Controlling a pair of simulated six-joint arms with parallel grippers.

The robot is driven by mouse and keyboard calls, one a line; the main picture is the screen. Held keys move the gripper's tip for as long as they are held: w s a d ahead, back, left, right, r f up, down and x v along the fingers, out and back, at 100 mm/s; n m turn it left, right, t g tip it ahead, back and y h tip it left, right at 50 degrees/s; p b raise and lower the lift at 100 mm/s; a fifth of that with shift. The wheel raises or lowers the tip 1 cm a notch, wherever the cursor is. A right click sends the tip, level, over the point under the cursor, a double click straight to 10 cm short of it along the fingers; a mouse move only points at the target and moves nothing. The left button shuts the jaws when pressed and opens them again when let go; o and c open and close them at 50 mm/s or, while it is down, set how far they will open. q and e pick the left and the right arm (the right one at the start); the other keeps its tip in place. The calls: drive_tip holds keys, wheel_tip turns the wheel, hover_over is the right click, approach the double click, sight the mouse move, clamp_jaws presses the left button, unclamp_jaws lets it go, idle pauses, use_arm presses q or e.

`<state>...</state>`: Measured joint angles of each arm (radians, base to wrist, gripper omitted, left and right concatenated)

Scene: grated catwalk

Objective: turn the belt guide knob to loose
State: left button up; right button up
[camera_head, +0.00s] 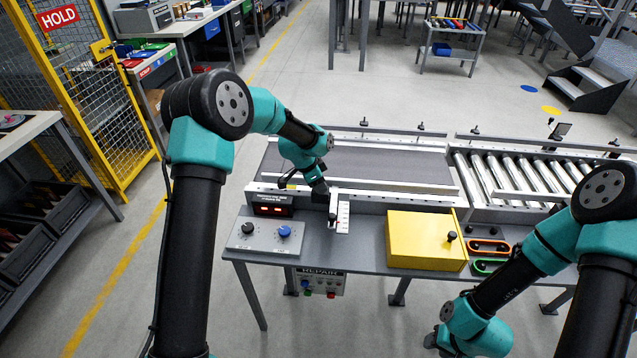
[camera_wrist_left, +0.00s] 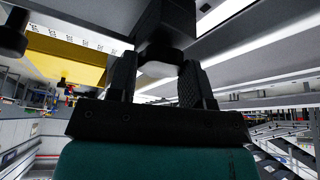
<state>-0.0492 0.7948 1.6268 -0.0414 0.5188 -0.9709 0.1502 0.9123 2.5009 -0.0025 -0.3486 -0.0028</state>
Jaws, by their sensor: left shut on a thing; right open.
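The conveyor's grey belt (camera_head: 385,168) runs across the middle of the head view. My left gripper (camera_head: 321,193) is at its near rail, just above a white scale strip (camera_head: 343,217) with marks. In the left wrist view the jaws (camera_wrist_left: 158,80) are shut on a dark piece with a pale end (camera_wrist_left: 160,68), which appears to be the belt guide knob. The fingers hide much of it, and its turn position cannot be read. A small black knob (camera_head: 333,216) stands beside the scale.
A control box with a black and a blue knob (camera_head: 284,232) stands left of the scale, below a red-lit display (camera_head: 272,210). A yellow box (camera_head: 420,240) stands to the right. Green (camera_head: 488,267) and orange (camera_head: 488,246) items lie beyond it. Rollers (camera_head: 520,172) continue the conveyor.

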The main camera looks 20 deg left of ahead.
use_arm(q)
drive_tip(key=shift+s+n+t+y, duration=0.1)
drive_tip(key=shift+n+t+y, duration=0.4)
drive_tip(key=shift+n, duration=1.2)
drive_tip(key=shift+d+n, duration=0.1)
drive_tip(key=shift+n, duration=0.6)
drive_tip(key=shift+n+t+y, duration=0.3)
drive_tip(key=shift+n+y, duration=0.2)
drive_tip(key=shift+n, duration=0.6)
drive_tip(key=shift+d+n+y, duration=0.1)
drive_tip(key=shift+n+y, duration=0.35)
drive_tip(key=shift+n, duration=0.75)
drive_tip(key=shift+d+n+y, duration=0.1)
drive_tip(key=shift+n+y, duration=0.35)
drive_tip(key=shift+n, duration=0.75)
drive_tip(key=shift+d+n+y, duration=0.1)
drive_tip(key=shift+n+y, duration=0.6)
drive_tip(key=shift+n, duration=1.1)
